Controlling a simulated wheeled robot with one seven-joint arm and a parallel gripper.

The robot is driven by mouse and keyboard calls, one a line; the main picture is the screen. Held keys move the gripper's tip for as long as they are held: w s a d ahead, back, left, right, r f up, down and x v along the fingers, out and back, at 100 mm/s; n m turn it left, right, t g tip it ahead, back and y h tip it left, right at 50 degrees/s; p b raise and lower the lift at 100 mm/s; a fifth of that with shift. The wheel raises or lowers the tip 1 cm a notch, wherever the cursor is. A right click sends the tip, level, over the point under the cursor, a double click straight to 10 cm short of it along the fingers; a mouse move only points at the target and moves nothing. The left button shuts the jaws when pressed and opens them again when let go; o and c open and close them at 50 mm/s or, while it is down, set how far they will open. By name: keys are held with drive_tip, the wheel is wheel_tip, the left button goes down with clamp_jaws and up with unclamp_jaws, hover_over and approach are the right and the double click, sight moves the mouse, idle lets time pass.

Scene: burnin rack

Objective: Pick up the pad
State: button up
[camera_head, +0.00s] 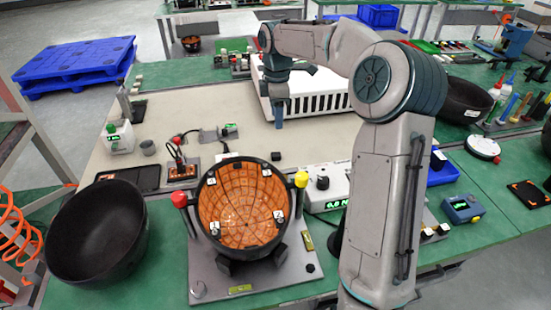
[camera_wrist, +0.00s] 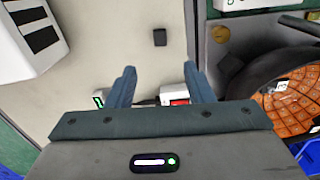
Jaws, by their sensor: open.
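A small dark block (camera_head: 276,156), which may be the pad, lies on the beige mat (camera_head: 140,90) just behind the orange-lined bowl. It also shows in the wrist view (camera_wrist: 160,37), flat and alone, beyond my fingertips near the middle. My gripper (camera_head: 279,118) points down over the mat, farther back than the block. In the wrist view my gripper (camera_wrist: 160,84) has its two blue fingers spread wide with nothing held between them. The block is apart from both fingers. Other small dark pieces stand about, so I cannot be sure which is the pad.
The orange-lined bowl (camera_head: 243,210) sits in its fixture, with an empty black bowl (camera_head: 97,235) to its left. A white readout box (camera_head: 331,190) is right of the block. Wired modules (camera_head: 182,170) lie to the left.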

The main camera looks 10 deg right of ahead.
sight(276, 154)
wheel_tip(276, 154, down, 14)
drive_tip(key=shift+a+r+b, duration=0.15)
drive_tip(key=shift+b, duration=0.35)
clamp_jaws()
